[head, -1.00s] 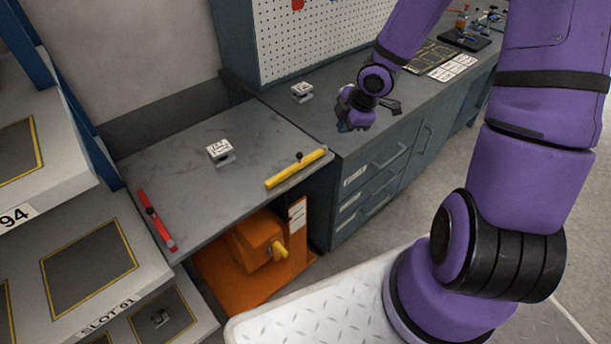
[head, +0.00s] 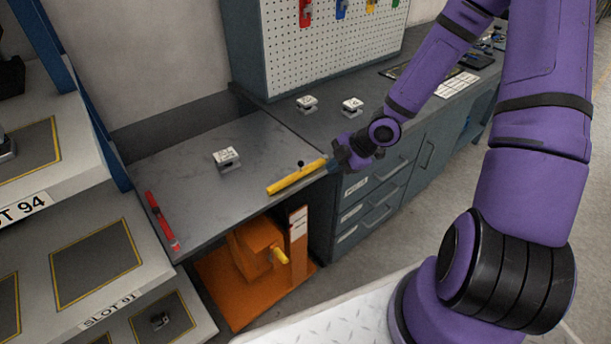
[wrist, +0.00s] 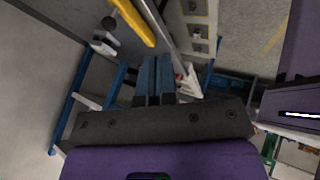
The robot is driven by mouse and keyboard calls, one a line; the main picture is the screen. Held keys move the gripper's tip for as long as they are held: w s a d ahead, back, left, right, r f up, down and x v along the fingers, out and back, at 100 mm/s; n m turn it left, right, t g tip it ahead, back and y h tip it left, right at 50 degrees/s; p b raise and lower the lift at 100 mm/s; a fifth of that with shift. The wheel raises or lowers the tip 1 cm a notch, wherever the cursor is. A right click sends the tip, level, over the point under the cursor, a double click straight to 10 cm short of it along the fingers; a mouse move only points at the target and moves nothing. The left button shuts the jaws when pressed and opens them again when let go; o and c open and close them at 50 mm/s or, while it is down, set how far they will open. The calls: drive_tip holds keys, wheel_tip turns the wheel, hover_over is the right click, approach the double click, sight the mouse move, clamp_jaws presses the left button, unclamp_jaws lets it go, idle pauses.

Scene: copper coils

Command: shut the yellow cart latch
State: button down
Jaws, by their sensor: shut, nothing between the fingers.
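The yellow latch (head: 297,177) is a bar with a small black knob, lying along the right edge of the grey worktop (head: 200,190). It also shows at the top of the wrist view (wrist: 134,22). My gripper (head: 334,166) is at the right-hand end of the yellow bar in the head view. Its dark blue fingers (wrist: 154,62) are together and empty in the wrist view, just below the bar's end. I cannot tell whether they touch it. A red latch bar (head: 160,220) lies along the worktop's left edge.
A small white-labelled coil holder (head: 227,159) stands on the worktop. Blue-grey drawers (head: 365,205) stand at the right. Shelves (head: 95,265) stand close on the left.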

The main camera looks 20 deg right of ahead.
approach(294, 182)
wheel_tip(294, 182, down, 4)
drive_tip(key=s+a, duration=0.1)
drive_tip(key=s, duration=0.1)
drive_tip(key=shift+w+a+f, duration=0.2)
drive_tip(key=shift+w+a, duration=0.15)
drive_tip(key=shift+w, duration=0.25)
drive_tip(key=shift+w+a+f, duration=0.2)
drive_tip(key=shift+w+a, duration=0.1)
drive_tip(key=shift+w, duration=0.35)
drive_tip(key=shift+w+a, duration=0.2)
drive_tip(key=shift+w, duration=0.4)
drive_tip(key=shift+w+a, duration=0.1)
